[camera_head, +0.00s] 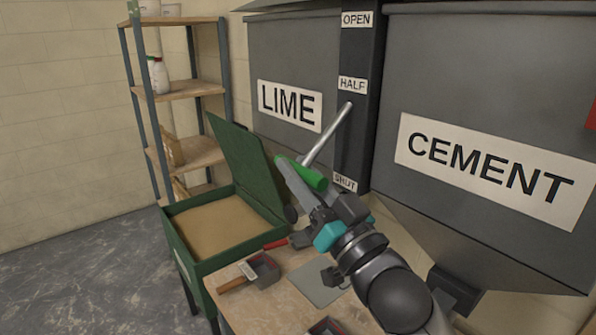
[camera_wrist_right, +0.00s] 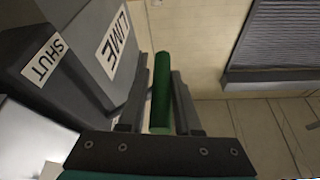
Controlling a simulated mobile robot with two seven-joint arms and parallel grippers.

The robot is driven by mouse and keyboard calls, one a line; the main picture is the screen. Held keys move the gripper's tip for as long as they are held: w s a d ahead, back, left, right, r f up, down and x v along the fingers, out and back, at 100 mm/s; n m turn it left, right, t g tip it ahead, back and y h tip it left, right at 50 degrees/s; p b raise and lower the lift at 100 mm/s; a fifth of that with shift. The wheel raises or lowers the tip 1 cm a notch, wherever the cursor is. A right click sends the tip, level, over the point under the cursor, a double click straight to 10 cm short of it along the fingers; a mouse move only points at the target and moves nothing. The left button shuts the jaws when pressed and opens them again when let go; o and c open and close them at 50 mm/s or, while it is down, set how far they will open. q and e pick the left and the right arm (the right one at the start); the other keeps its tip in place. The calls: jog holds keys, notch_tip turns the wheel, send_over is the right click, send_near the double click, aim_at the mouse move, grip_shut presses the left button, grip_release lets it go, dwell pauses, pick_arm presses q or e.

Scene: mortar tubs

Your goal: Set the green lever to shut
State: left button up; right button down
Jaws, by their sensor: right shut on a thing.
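The green lever is a metal rod (camera_head: 326,134) with a green grip (camera_head: 312,176) at its lower, near end. The rod meets the dark label strip (camera_head: 360,130) a little below the HALF label (camera_head: 352,85), above the SHUT label (camera_head: 345,182). My right gripper (camera_head: 304,186) is shut on the green grip. In the right wrist view the grip (camera_wrist_right: 161,85) lies between the two fingers of the right gripper (camera_wrist_right: 160,102). The fingers hide part of the grip in the head view. My left gripper is out of view.
The LIME hopper (camera_head: 290,60) and CEMENT hopper (camera_head: 480,95) flank the strip. Below stand an open green sand bin (camera_head: 190,265) and a wooden table (camera_head: 290,265) with a trowel (camera_head: 285,242) and a wooden-handled tool (camera_head: 262,270). A shelf (camera_head: 190,88) stands at the left.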

jog(key=shift+r, duration=0.15)
jog(key=c, duration=0.6)
grip_release()
jog(key=shift+s+d+f, duration=0.25)
jog(key=shift+s+f, duration=0.05)
jog(key=shift+f, duration=0.1)
jog(key=shift+b+v, duration=1.15)
jog(key=shift+v, duration=5.95)
jog(key=shift+s, duration=0.1)
